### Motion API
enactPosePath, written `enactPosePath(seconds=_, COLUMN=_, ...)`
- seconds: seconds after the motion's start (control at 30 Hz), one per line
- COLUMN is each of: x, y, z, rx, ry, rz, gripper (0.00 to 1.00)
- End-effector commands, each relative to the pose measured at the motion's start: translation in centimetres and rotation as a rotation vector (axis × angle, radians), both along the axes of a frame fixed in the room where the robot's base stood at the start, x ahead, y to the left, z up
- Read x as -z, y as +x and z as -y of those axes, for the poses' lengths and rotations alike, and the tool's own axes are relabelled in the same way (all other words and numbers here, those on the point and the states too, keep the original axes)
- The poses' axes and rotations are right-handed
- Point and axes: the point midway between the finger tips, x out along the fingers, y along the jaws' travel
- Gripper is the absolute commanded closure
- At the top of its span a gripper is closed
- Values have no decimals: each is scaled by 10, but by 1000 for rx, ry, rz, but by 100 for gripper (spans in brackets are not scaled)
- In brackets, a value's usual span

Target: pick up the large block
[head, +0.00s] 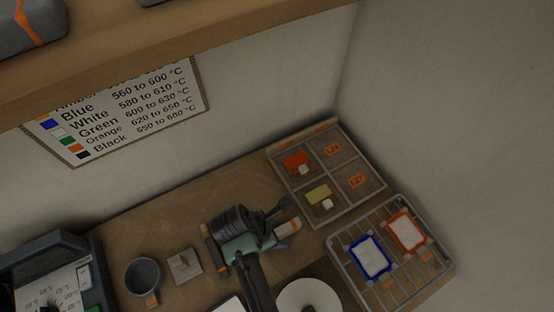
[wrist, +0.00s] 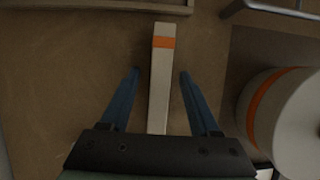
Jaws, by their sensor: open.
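A long pale block with an orange band near its far end, which I take for the large block, lies on the tabletop in the wrist view (wrist: 161,75). Its end also shows beside my gripper in the head view (head: 290,227). My gripper (wrist: 160,74) is open, with one blue finger on each side of the block and a gap on both sides. The near end of the block is hidden behind the gripper body. In the head view my gripper (head: 281,221) is partly hidden by its own wrist.
A white cylinder (wrist: 299,125) with an orange band stands close on the right. A compartment tray (head: 333,173) lies behind, and a wire rack (head: 384,296) with framed panels is at right. A grey mug (head: 143,277) and a small square piece (head: 184,266) are at left.

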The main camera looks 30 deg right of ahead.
Motion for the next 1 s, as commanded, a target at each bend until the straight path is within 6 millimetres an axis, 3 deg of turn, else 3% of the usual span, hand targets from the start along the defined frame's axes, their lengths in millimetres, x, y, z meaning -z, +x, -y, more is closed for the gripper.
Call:
enactPosePath(seconds=0.13, x=0, y=0, z=0, rx=0, ry=0, rz=0, gripper=41)
enactPosePath(seconds=0.47, x=-1, y=0, z=0, rx=0, ry=0, rz=0, gripper=100)
enactPosePath(seconds=1.0, x=-8, y=1, z=0, rx=1, ry=-1, rz=3, gripper=100)
